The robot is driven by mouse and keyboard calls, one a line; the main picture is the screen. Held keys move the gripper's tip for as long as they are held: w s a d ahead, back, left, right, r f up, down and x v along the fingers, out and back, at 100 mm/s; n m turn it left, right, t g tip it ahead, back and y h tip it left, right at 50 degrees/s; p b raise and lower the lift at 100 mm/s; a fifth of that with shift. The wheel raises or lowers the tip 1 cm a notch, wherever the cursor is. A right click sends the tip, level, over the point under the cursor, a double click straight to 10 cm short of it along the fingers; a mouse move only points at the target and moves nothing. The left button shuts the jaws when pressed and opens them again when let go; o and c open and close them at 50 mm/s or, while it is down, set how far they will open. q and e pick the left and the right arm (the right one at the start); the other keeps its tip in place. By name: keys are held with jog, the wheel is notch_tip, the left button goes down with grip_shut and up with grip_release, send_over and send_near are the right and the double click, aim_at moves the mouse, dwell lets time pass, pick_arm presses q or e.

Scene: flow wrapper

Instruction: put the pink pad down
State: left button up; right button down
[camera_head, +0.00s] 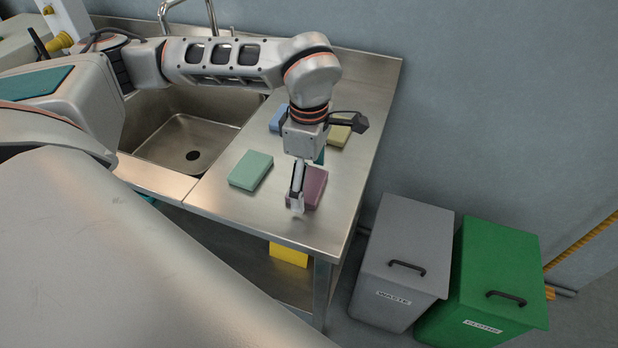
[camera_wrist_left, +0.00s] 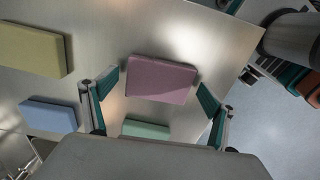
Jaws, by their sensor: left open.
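The pink pad (camera_head: 316,188) lies flat on the steel counter (camera_head: 265,215), near its front right corner. My left gripper (camera_head: 307,186) points down over it with its fingers spread, one on the near side and one on the far side. In the left wrist view the pink pad (camera_wrist_left: 161,78) lies between the two open fingers, with a gap to the right finger and a small one to the left. I cannot tell the height of the fingertips above the counter. My right gripper is not in view.
A green pad (camera_head: 251,170), a blue pad (camera_head: 277,119) and a yellow pad (camera_head: 338,134) lie on the counter. A sink (camera_head: 187,142) is to the left. A grey waste bin (camera_head: 408,240) and a green bin (camera_head: 500,262) stand right of the counter.

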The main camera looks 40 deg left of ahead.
aim_at(308, 184)
pick_arm(q)
notch_tip(308, 184, up, 8)
jog(key=shift+s+a, duration=0.1)
dwell(0.4)
dwell(0.5)
